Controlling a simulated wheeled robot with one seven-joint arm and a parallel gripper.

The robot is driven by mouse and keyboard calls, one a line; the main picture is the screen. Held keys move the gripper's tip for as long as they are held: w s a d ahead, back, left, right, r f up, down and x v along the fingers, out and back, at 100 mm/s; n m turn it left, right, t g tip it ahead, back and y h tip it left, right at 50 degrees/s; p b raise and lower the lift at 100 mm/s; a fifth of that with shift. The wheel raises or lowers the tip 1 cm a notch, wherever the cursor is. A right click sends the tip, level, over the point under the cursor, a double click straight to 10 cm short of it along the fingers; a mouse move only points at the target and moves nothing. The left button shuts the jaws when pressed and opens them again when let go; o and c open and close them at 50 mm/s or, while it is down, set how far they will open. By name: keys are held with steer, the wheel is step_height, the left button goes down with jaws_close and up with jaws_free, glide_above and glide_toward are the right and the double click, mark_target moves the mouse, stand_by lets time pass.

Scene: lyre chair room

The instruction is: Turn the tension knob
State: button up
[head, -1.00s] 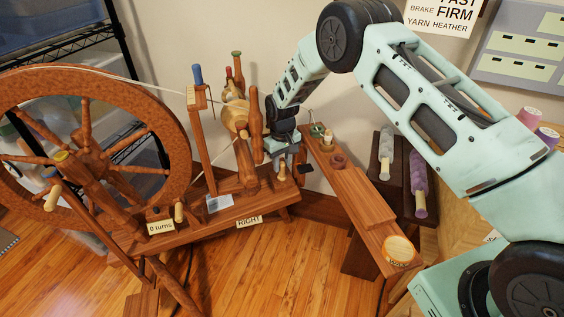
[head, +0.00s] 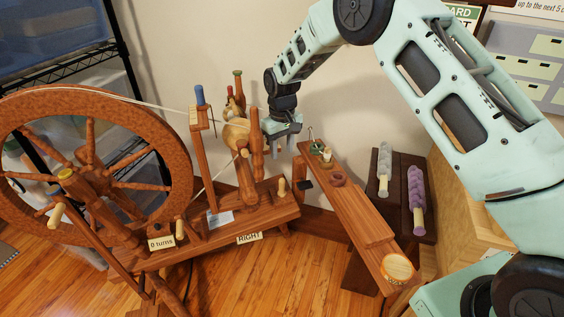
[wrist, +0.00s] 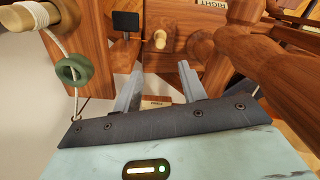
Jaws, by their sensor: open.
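The spinning wheel's slanted wooden bench (head: 245,210) carries a pale, rounded knob (head: 283,187) near its right end, which looks like the tension knob. In the wrist view the knob (wrist: 160,38) stands beyond my fingertips, roughly in line with the gap between them. My gripper (head: 282,147) is above the knob in the head view, apart from it and beside the upright wooden post. In the wrist view my gripper (wrist: 160,82) has its two fingers spread with nothing held. A "RIGHT" label (head: 249,238) is on the bench's front edge.
The large drive wheel (head: 90,185) stands at left, near a "0 turns" tag (head: 161,243). A narrow wooden arm (head: 360,215) with a round disc (head: 397,268) extends at right. A green ring (wrist: 72,68) hangs on a cord left of my gripper.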

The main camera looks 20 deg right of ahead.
step_height(320, 180, up, 5)
steer(key=shift+f, duration=0.1)
stand_by(0.4)
steer(key=s+d+r+m+t, duration=0.1)
steer(key=s+d+r, duration=0.25)
steer(key=s, duration=0.25)
steer(key=s+d+r+m, duration=0.1)
steer(key=s+d+r, duration=0.2)
steer(key=s+r, duration=0.15)
steer(key=s+d+r+m+t, duration=0.1)
steer(key=s+d, duration=0.2)
steer(key=s, duration=0.6)
steer(key=s+d+r+m+t, duration=0.1)
steer(key=s+d, duration=0.2)
steer(key=s, duration=0.7)
steer(key=s+a+r+n+g, duration=0.15)
steer(key=s+a+n, duration=0.25)
steer(key=s+a, duration=0.45)
steer(key=s+a+n+g, duration=0.2)
steer(key=s+a+n, duration=0.25)
steer(key=a, duration=0.65)
step_height(320, 180, up, 18)
steer(key=p, duration=1.8)
steer(key=shift+d+r+m+y, duration=0.2)
steer(key=shift+d+m+y, duration=0.1)
steer(key=shift+d+m, duration=0.05)
steer(key=shift+w+t, duration=0.1)
steer(key=shift+t, duration=0.15)
